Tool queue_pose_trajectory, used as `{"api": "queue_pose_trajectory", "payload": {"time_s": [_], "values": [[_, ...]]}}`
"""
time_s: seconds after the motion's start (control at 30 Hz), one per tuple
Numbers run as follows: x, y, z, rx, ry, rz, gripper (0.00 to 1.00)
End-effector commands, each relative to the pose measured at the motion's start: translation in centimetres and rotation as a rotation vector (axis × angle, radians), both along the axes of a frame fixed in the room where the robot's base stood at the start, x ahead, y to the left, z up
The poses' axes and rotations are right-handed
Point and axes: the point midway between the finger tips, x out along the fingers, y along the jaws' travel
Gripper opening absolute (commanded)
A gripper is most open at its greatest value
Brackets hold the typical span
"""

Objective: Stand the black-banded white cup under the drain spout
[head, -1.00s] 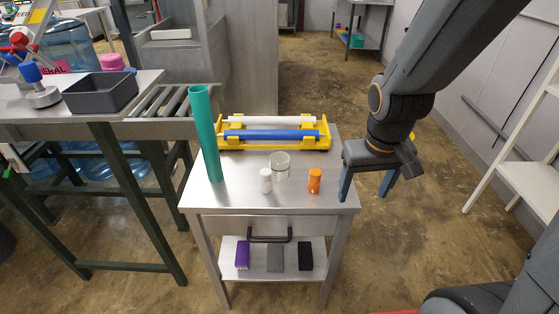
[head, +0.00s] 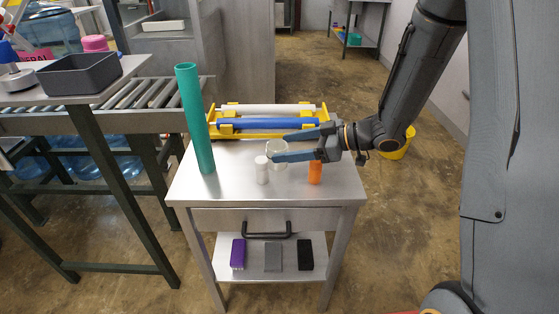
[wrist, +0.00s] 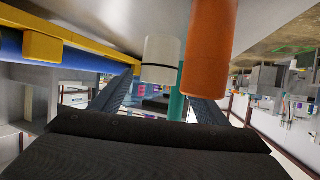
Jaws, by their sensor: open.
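No drain spout can be made out.
An orange bottle (head: 315,173) stands close under my gripper. A tall teal tube (head: 196,120) stands at the cart's left, and a yellow rack (head: 228,128) with white and blue rods lies behind. The cart's front strip (head: 265,195) is clear. A grey bin (head: 80,75) sits at the left.

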Motion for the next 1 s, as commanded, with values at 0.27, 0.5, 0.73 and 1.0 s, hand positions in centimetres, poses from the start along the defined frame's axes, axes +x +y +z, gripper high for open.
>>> {"api": "queue_pose_trajectory", "payload": {"time_s": [0.27, 0.5, 0.73, 1.0], "values": [[0.8, 2.5, -1.0, 0.000, 0.002, 0.006, 0.68], [2.1, 5.4, -2.2, -0.001, 0.001, 0.006, 0.68], [2.6, 6.5, -2.8, -0.001, 0.001, 0.003, 0.68], [2.6, 6.5, -2.7, -0.001, 0.000, 0.002, 0.51]]}}
